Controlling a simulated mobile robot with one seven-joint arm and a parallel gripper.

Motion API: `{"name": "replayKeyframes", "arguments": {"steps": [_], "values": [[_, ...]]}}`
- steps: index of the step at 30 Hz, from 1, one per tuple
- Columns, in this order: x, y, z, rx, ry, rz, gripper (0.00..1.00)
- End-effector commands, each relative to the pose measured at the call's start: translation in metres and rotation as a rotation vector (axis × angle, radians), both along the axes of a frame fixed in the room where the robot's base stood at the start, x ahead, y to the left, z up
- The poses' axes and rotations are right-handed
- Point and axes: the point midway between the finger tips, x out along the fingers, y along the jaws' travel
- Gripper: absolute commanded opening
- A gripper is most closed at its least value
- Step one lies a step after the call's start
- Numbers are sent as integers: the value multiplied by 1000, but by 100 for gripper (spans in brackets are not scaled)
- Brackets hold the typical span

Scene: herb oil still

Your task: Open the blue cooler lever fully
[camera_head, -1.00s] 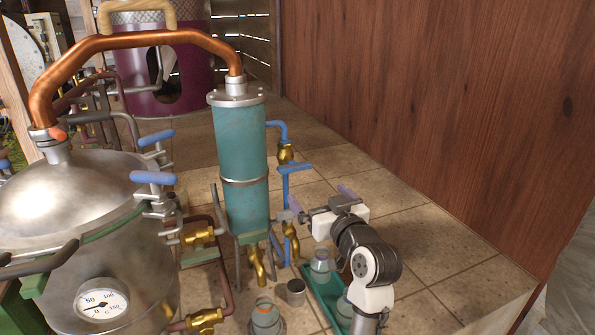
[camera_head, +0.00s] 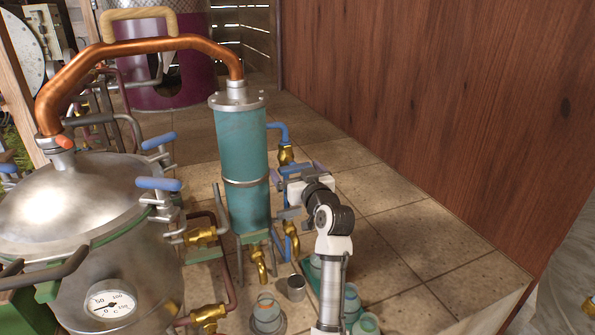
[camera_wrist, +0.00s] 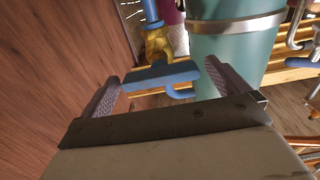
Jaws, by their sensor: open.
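The blue cooler lever (camera_wrist: 160,77) sits on a brass valve (camera_wrist: 157,42) of the blue pipe beside the teal cooler column (camera_head: 243,150). In the wrist view, the lever lies crosswise between my two open fingers, near their tips. In the head view, the same brass valve (camera_head: 286,154) shows above my gripper (camera_head: 297,172), and the lever is largely hidden by the gripper. My gripper is open, with no clear grip on the lever. I cannot tell whether a finger touches it.
The steel still pot (camera_head: 75,215) stands at left, with a copper pipe (camera_head: 140,45) arching to the column. A lower brass valve (camera_head: 291,240), a metal cup (camera_head: 296,288) and several jars are below my gripper. The wooden wall (camera_head: 430,90) is to the right.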

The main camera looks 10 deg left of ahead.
Motion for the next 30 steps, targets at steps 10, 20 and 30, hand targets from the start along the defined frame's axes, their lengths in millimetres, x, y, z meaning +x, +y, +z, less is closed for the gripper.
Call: {"name": "replayKeyframes", "arguments": {"steps": [10, 20, 30], "values": [[0, 0, 0, 0, 0, 0, 71], [0, -1, -1, -15, -11, -1, 59], [0, -1, -5, -167, -117, -1, 59]]}}
